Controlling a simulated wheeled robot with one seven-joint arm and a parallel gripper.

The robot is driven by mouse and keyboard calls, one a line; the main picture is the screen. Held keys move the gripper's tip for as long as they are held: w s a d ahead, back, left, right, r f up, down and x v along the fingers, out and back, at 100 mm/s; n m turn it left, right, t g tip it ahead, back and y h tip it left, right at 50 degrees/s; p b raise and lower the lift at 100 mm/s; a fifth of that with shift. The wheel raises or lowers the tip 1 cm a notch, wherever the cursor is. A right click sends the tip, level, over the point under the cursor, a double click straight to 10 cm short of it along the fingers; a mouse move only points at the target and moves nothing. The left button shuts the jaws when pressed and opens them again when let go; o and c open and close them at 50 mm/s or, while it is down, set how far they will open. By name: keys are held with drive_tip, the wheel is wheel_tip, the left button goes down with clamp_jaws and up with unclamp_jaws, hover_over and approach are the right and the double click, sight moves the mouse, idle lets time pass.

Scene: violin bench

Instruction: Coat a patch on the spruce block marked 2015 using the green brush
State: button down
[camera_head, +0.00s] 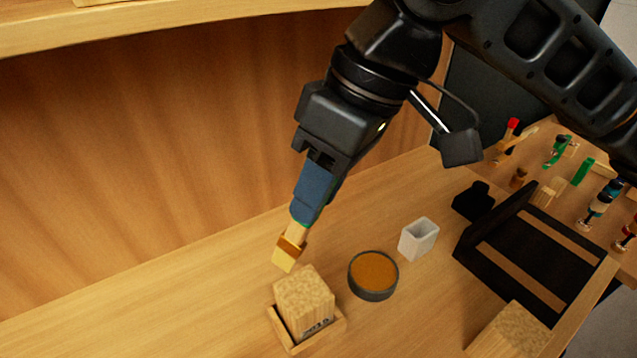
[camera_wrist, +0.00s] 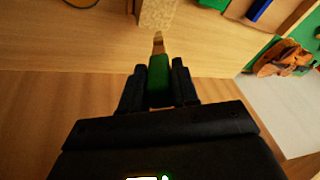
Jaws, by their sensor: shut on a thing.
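The spruce block marked 2015 (camera_head: 303,300) stands in a small wooden holder (camera_head: 333,328) on the bench. Its number faces the lower right. My gripper (camera_head: 304,212) is shut on the green brush (camera_head: 290,250), which points down with its amber-tipped bristles just beyond the block's upper left edge. I cannot tell whether the bristles touch the block. In the wrist view the green handle (camera_wrist: 159,80) sits between the fingers, its tip close below a pale block (camera_wrist: 157,12). A round dark dish of amber-brown varnish (camera_head: 373,271) stands right of the block.
A white cup (camera_head: 418,239) stands behind the dish. A black frame (camera_head: 470,245) is to the right, with a black piece (camera_head: 473,202) beside it. Another pale block (camera_head: 512,335) is at lower right. Several small tools and bottles stand at far right. The bench left of the block is clear.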

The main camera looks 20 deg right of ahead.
drive_tip(key=shift+f+b, duration=0.45)
drive_tip(key=shift+f, duration=0.3)
idle(0.7)
drive_tip(key=shift+s+d+p, duration=0.6)
drive_tip(key=shift+s+d, duration=0.55)
drive_tip(key=shift+s, duration=2.05)
drive_tip(key=shift+w+a+p, duration=0.2)
drive_tip(key=shift+w, duration=0.9)
drive_tip(key=shift+w+a+p, duration=0.15)
drive_tip(key=shift+w+a, duration=0.1)
drive_tip(key=shift+w, duration=0.85)
drive_tip(key=shift+w+a+p, duration=0.2)
drive_tip(key=shift+w, duration=0.9)
drive_tip(key=s+d, duration=0.2)
drive_tip(key=s, duration=0.4)
drive_tip(key=shift+s+d+p, duration=0.2)
drive_tip(key=shift+s+p, duration=0.05)
drive_tip(key=shift+p, duration=0.1)
